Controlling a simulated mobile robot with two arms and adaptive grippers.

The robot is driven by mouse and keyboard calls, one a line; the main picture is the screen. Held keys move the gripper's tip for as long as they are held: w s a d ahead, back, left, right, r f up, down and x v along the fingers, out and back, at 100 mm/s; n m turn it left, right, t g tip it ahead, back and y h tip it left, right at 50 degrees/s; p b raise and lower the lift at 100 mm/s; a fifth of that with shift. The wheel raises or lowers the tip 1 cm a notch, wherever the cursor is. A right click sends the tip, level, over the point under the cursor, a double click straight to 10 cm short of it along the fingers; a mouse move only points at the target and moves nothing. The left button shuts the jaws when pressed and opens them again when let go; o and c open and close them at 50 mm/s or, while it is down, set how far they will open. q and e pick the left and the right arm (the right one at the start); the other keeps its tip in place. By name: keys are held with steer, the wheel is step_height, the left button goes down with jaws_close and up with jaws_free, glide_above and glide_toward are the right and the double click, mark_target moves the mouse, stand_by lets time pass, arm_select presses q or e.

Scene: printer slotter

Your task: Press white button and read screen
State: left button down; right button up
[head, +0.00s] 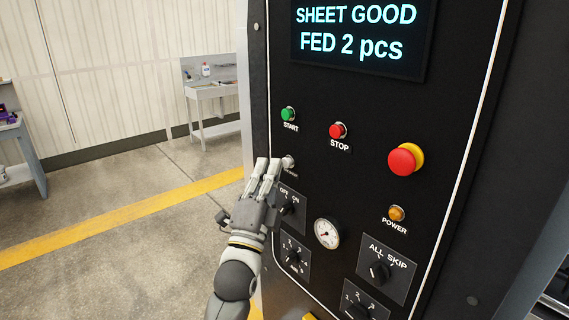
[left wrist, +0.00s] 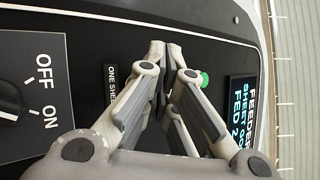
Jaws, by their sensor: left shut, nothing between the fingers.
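The white button (head: 289,161) is on the black control panel (head: 330,185), below the green START button, its label partly covered by my gripper. My left gripper (head: 268,163) is shut and empty, its fingertips just left of the button; I cannot tell whether they touch it. In the left wrist view my left gripper (left wrist: 166,50) hides the button, and the label beside it reads "ONE SHE", cut off. The screen (head: 360,35) shows "SHEET GOOD" and "FED 2 pcs" in cyan. The screen also shows in the left wrist view (left wrist: 241,115), with "FEEDER" above. My right gripper is out of view.
Near the button are the green START button (head: 288,114), red STOP button (head: 338,130), OFF/ON switch (head: 288,207) and gauge (head: 327,233). A red emergency knob (head: 403,160) and amber POWER light (head: 397,213) are further right. Open floor lies left of the machine.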

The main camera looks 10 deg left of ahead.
arm_select(q)
steer(key=shift+w+d, duration=0.4)
steer(key=shift+w, duration=0.1)
stand_by(0.8)
steer(key=shift+a, duration=0.1)
steer(key=shift+s+a, duration=0.5)
steer(key=shift+s, duration=0.3)
steer(key=s+a+p, duration=0.1)
steer(key=s, duration=0.1)
steer(key=s+a, duration=0.2)
steer(key=shift+p, duration=0.4)
steer(key=shift+f, duration=0.1)
stand_by(0.3)
